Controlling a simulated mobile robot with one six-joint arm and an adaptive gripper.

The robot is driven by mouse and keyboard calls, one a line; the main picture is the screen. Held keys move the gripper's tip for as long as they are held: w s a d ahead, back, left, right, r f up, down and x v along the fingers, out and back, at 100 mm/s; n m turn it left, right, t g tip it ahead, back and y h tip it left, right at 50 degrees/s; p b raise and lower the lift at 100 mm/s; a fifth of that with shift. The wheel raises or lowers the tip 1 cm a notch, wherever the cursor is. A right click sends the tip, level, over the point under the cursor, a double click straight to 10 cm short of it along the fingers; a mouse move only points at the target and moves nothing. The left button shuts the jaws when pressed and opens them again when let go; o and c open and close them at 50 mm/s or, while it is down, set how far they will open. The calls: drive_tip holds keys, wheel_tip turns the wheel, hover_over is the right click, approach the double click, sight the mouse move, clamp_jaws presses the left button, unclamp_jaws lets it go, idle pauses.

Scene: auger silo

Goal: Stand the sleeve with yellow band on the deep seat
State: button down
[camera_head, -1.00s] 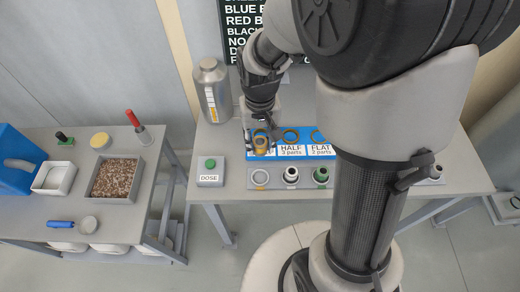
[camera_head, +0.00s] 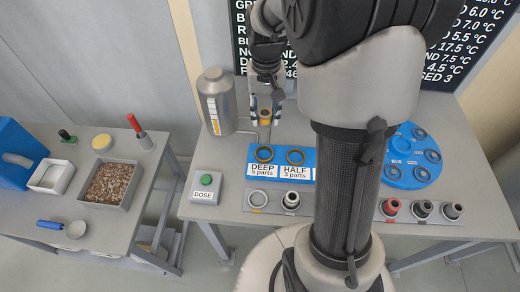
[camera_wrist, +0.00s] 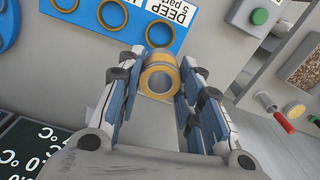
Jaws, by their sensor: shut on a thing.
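My gripper (camera_head: 265,113) is shut on the sleeve with yellow band (camera_wrist: 158,80). In the wrist view the sleeve is a short grey hollow cylinder with a yellow-orange band, between the two blue-padded fingers. In the head view it hangs behind the blue plate, above the table. The deep seat (camera_head: 264,154) is an empty yellow-brown ring on the blue plate, above the label "DEEP 5 parts". In the wrist view the deep seat (camera_wrist: 160,33) shows just beyond the sleeve, with a gap between them.
The half seat (camera_head: 295,156) is beside the deep seat; my arm hides the plate's right part. A steel canister (camera_head: 218,103) stands left of my gripper. A DOSE button box (camera_head: 205,188) is at front left. Other sleeves (camera_head: 391,207) stand along the front, near a blue disc (camera_head: 409,160).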

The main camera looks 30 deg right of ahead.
drive_tip(key=b, duration=0.5)
approach(264, 157)
drive_tip(key=f, duration=0.5)
drive_tip(key=shift+w+d, duration=0.15)
drive_tip(key=shift+w, duration=0.15)
drive_tip(key=shift+f, duration=0.1)
drive_tip(key=shift+f, duration=0.15)
drive_tip(key=shift+s+f, duration=0.4)
drive_tip(key=c, duration=1.5)
unclamp_jaws()
drive_tip(key=o, duration=0.4)
drive_tip(key=shift+w+f, duration=0.15)
